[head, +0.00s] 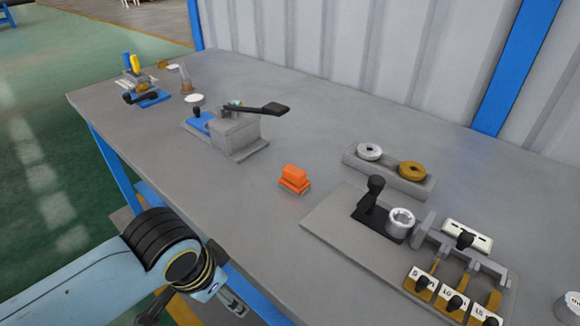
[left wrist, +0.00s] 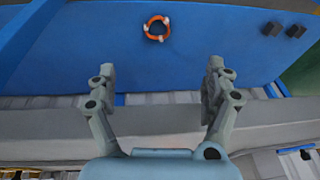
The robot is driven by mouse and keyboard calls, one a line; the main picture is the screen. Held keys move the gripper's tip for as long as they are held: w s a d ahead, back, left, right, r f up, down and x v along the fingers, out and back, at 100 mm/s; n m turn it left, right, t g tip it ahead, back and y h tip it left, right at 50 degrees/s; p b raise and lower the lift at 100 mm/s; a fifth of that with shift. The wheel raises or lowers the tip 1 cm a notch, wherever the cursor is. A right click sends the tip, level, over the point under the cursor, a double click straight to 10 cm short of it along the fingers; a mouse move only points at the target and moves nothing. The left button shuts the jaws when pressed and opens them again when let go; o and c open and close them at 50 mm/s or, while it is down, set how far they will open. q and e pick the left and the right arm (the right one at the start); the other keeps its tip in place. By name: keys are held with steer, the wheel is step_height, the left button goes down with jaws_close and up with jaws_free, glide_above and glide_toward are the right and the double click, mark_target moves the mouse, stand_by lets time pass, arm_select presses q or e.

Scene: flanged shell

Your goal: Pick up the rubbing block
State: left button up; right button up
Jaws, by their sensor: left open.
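The orange rubbing block (head: 294,179), with a rounded grip on a flat base, sits on the grey workbench in the middle of the head view. Nothing is holding it. My left gripper (head: 200,314) is at the bottom of the head view, by the bench's front edge, to the left of and nearer than the block. In the left wrist view its two fingers (left wrist: 161,78) are spread wide with nothing between them. The block does not show in the left wrist view. My right gripper is not in view.
A lever device (head: 232,134) stands behind the block to the left. A tray with two rings (head: 390,172) and a grey fixture plate (head: 330,222) are to its right. Bare bench surrounds the block. The wrist view shows a blue wall with an orange ring (left wrist: 157,28).

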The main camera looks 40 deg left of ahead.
arm_select(q)
steer(key=w+r+p, duration=0.3)
steer(key=r, duration=0.8)
steer(key=shift+t+h, duration=0.3)
steer(key=shift+t, duration=0.3)
steer(key=w, duration=0.2)
steer(key=w+r, duration=0.1)
steer(key=w, duration=0.2)
steer(key=w+p, duration=0.1)
steer(key=w, duration=0.2)
steer(key=shift+w+a+r, duration=0.1)
steer(key=shift+a+r, duration=0.25)
steer(key=p, duration=0.1)
glide_toward(291, 173)
steer(key=f, duration=0.1)
steer(key=shift+h, duration=0.3)
steer(key=x, duration=0.5)
steer(key=shift+w+a+r, duration=0.15)
steer(key=shift+w+a, duration=0.1)
steer(key=shift+t, duration=0.3)
steer(key=x, duration=0.6)
steer(key=shift+s, duration=0.15)
steer(key=shift+c, duration=1.2)
steer(key=c, duration=1.1)
